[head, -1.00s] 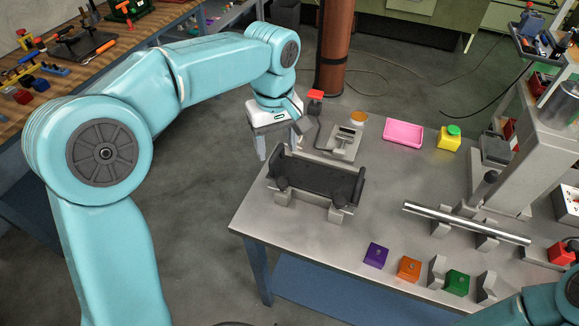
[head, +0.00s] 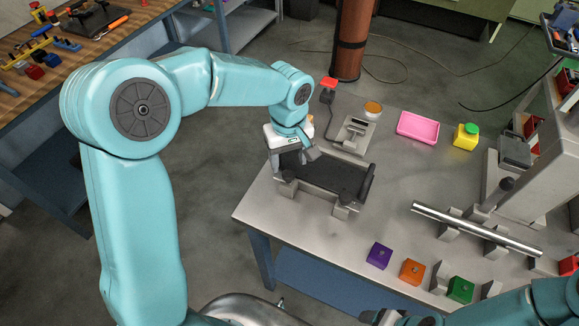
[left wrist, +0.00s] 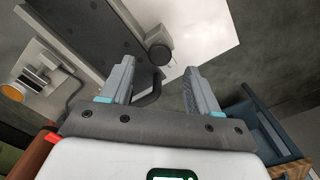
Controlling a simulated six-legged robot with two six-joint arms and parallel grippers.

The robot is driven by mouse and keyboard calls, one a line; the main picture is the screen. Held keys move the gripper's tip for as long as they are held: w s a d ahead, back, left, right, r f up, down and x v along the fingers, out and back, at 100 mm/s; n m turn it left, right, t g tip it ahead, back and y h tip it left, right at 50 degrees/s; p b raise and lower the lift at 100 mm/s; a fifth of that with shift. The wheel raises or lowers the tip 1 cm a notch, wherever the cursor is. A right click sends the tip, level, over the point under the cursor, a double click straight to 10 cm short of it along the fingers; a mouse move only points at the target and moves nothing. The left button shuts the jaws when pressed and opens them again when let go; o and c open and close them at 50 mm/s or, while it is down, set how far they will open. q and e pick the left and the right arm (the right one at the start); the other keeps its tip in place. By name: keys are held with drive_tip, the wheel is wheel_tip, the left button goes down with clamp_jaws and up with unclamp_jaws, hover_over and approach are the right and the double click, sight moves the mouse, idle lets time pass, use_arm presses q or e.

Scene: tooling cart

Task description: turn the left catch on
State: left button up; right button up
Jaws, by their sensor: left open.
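A dark fixture (head: 338,178) with grey feet stands at the near left of the bench. In the left wrist view its dark plate (left wrist: 72,30) fills the upper left, and a black round knob with a curved lever (left wrist: 150,92), seemingly the left catch, shows at its end. My left gripper (left wrist: 160,72) is open, with the lever between its fingers; I cannot tell if they touch it. In the head view the left gripper (head: 292,155) is over the fixture's left end and hides that catch. A dark lever (head: 367,183) stands at the fixture's right end.
A pink tray (head: 418,127) and a yellow block (head: 465,137) lie to the right. Purple (head: 379,255), orange (head: 412,271) and green (head: 460,289) blocks line the front edge.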

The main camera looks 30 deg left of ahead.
sight(288, 173)
use_arm(q)
wheel_tip(288, 173, down, 4)
drive_tip(key=shift+f, duration=0.1)
drive_tip(key=shift+w+f, duration=0.1)
drive_tip(key=shift+f, duration=0.3)
drive_tip(key=c, duration=1)
drive_tip(key=shift+c, duration=0.2)
